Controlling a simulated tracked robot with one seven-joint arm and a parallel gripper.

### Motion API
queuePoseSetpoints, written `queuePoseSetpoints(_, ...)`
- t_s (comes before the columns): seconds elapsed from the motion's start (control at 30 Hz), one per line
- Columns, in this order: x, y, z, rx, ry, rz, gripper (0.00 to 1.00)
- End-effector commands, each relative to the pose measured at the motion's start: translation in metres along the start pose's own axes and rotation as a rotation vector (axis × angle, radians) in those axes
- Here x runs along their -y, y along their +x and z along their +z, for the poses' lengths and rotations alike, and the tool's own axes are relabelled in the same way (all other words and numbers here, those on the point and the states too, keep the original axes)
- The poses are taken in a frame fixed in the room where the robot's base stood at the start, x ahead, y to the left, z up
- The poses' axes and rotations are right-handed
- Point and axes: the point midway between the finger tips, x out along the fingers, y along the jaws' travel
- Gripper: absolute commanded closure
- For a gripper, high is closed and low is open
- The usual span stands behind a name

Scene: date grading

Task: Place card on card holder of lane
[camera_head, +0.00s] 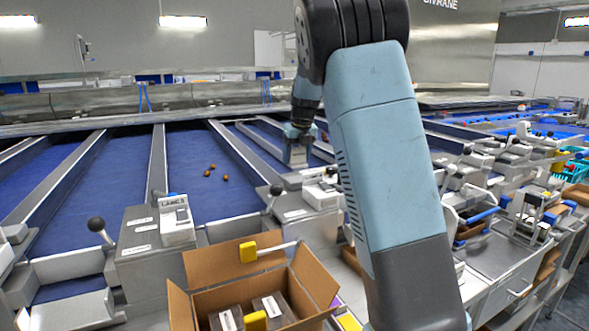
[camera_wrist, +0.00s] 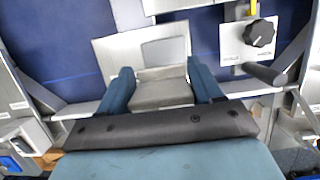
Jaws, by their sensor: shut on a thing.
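My gripper (camera_head: 298,140) hangs over the blue lanes in the head view, beyond my forearm and just above the far edge of a lane-end console (camera_head: 322,195). In the wrist view, my gripper's two blue fingers (camera_wrist: 163,86) are closed on a pale grey flat piece, the card (camera_wrist: 160,94). The card's face is not readable.
A console with a black knob (camera_wrist: 259,33) and a dark-ended lever (camera_wrist: 265,73) lies right of the fingers. An open cardboard box (camera_head: 208,262) stands at the front. Several dates (camera_head: 211,167) lie on a blue lane. Another console (camera_head: 140,240) stands left.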

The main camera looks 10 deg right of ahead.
Motion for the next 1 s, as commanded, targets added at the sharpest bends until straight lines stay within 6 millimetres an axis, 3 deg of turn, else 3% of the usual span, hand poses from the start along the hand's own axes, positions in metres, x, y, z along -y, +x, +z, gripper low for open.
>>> queuePoseSetpoints(0.37,0.006,0.027,0.010,-0.002,0.000,-0.001,0.69)
queuePoseSetpoints(0.57,0.005,0.051,0.001,-0.001,0.000,0.000,0.69)
queuePoseSetpoints(0.93,0.005,0.055,0.000,0.000,-0.001,0.000,0.69)
queuePoseSetpoints(0.97,0.005,0.055,0.000,0.001,-0.001,0.000,0.33)
queuePoseSetpoints(1.0,0.005,0.055,0.000,0.001,-0.001,0.000,0.29)
